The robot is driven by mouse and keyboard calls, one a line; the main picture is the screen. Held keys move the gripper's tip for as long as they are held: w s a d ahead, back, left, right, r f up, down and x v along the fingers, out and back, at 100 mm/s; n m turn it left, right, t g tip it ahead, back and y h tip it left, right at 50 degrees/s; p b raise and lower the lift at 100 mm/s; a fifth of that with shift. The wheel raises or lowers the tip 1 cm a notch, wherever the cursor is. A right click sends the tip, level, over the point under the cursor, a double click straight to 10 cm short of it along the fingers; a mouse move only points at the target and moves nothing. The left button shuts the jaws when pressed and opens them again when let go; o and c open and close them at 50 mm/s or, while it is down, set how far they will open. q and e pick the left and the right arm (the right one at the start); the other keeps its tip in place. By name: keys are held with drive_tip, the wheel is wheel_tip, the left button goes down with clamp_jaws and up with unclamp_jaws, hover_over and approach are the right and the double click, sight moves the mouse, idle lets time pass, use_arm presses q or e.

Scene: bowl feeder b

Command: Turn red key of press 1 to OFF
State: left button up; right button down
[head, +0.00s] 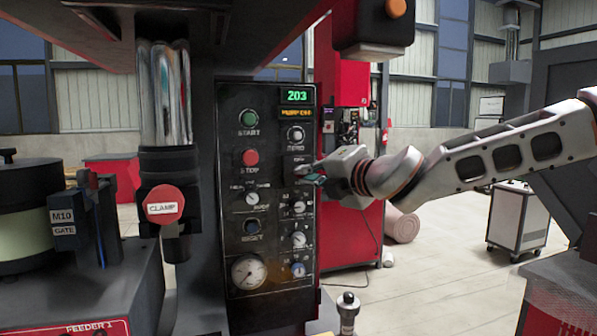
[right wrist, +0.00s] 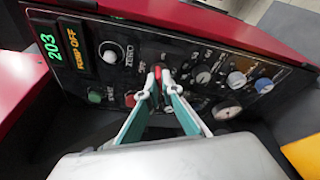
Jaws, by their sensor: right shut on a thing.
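The black control panel (head: 268,215) of the press stands in the middle of the head view. My right gripper (head: 304,172) reaches it from the right, its fingertips at the switch below the ZERO knob. In the right wrist view the red key (right wrist: 158,72) shows as a small red part between the tips of my right gripper (right wrist: 160,84). The gripper is shut on it. The fingers hide most of the key, so its exact angle cannot be told. The display (right wrist: 65,32) reads 203 and PUMP OFF. My left gripper is not in view.
The green START button (head: 249,118), red STOP button (head: 250,157) and ZERO knob (head: 296,135) are close by on the panel. A red CLAMP knob (head: 163,205) stands left of it. A gauge (head: 249,271) sits low on the panel. Open floor lies right of the panel.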

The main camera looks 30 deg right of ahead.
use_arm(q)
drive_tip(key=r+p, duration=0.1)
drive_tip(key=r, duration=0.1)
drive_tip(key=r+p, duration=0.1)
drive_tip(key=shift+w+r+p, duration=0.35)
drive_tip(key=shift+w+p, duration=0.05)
use_arm(e)
drive_tip(key=n+g+h, duration=0.1)
drive_tip(key=n, duration=0.2)
drive_tip(key=shift+a+n, duration=0.1)
drive_tip(key=shift+n, duration=0.3)
use_arm(q)
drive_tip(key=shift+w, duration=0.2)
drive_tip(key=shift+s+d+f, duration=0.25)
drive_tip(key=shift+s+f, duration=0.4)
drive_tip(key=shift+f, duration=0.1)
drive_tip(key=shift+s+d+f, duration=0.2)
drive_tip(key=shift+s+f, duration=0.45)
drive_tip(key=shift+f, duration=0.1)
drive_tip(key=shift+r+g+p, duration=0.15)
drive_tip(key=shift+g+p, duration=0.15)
drive_tip(key=shift+p, duration=0.05)
use_arm(e)
drive_tip(key=shift+r, duration=0.2)
